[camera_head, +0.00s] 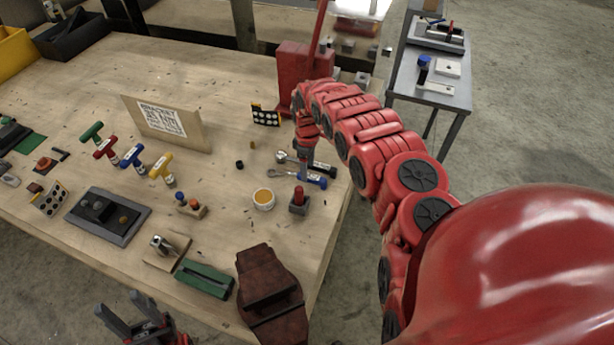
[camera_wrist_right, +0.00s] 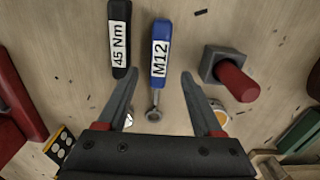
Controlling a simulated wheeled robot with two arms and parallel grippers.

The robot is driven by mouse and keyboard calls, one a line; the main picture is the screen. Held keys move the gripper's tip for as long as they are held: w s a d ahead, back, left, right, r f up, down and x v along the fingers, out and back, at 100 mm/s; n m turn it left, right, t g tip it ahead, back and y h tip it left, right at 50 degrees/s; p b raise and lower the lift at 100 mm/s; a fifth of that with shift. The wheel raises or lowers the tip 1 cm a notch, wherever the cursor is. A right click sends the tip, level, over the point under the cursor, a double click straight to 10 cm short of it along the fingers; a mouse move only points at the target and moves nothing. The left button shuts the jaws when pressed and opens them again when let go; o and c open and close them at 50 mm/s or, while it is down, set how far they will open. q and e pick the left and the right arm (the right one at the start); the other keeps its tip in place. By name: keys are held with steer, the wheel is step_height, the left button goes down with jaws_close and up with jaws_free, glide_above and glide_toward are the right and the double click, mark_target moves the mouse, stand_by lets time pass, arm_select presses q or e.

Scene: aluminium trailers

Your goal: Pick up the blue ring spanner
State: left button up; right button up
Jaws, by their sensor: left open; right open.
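The blue ring spanner (camera_head: 312,180) lies flat on the wooden bench near its right edge. In the right wrist view its blue handle (camera_wrist_right: 160,48) carries a white "M12" label, and its metal ring end points towards the gripper's base. My right gripper (camera_wrist_right: 159,75) is open and empty above the spanner, which shows between the two fingers. In the head view this gripper (camera_head: 303,168) hides part of the spanner. My left gripper (camera_head: 135,306) is open and empty at the bench's front edge, far from the spanner.
A black "45 Nm" wrench (camera_wrist_right: 120,40) lies close beside the spanner. A grey block with a red knob (camera_head: 299,202) stands close on the other side. A cup with yellow contents (camera_head: 263,198) is nearby. A red press (camera_head: 298,72) stands behind.

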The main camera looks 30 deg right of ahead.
mark_target(296, 176)
steer(key=shift+w+f, duration=0.2)
steer(key=shift+f, duration=0.1)
steer(key=shift+f+p, duration=0.35)
steer(key=shift+f, duration=1.1)
steer(key=shift+c, duration=0.3)
jaws_close()
